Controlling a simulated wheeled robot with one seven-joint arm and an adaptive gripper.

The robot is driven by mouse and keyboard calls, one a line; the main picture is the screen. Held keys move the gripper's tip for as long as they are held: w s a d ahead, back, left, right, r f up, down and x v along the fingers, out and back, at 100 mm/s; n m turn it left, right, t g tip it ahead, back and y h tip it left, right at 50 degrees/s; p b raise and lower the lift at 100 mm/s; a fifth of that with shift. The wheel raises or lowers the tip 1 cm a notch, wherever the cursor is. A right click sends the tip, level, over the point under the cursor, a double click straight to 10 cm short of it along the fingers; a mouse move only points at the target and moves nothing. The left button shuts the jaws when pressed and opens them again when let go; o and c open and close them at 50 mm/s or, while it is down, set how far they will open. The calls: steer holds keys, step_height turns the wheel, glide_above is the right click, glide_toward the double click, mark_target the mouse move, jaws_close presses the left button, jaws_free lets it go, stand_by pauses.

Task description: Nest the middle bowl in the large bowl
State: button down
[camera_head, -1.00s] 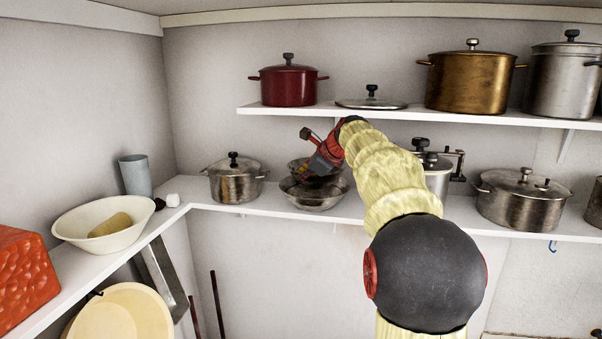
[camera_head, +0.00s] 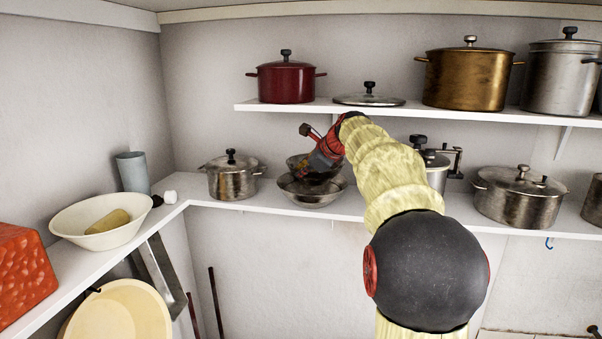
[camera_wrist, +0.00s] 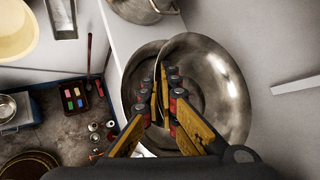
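The large bowl (camera_head: 313,199) is shiny metal and stands on the lower shelf in the head view. The middle bowl (camera_head: 296,163), also metal, is above and behind it, partly hidden by my gripper (camera_head: 318,172). In the wrist view the middle bowl (camera_wrist: 222,85) overlaps the large bowl (camera_wrist: 134,78), offset to one side. My gripper's fingers (camera_wrist: 165,98) are close together, with the middle bowl's rim between them. Whether the two bowls touch is unclear.
A lidded steel pot (camera_head: 232,180) stands left of the bowls, and a grinder-like pot (camera_head: 437,176) stands to the right. The upper shelf (camera_head: 300,108) with a red pot (camera_head: 286,82) and a glass lid (camera_head: 369,100) hangs above my gripper.

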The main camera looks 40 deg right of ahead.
mark_target(300, 201)
steer(key=shift+w+a+f, duration=0.15)
steer(key=shift+w+f, duration=0.1)
steer(key=shift+w, duration=0.15)
stand_by(0.7)
steer(key=shift+f+b, duration=0.45)
steer(key=shift+f, duration=0.35)
steer(key=shift+f+b, duration=0.4)
steer(key=shift+f, duration=0.3)
steer(key=shift+f+b, duration=0.35)
steer(key=shift+f, duration=0.25)
steer(key=shift+f, duration=0.35)
steer(key=shift+f+b, duration=0.45)
steer(key=shift+f, duration=0.1)
stand_by(0.6)
steer(key=c, duration=2)
jaws_free()
steer(key=shift+f, duration=0.1)
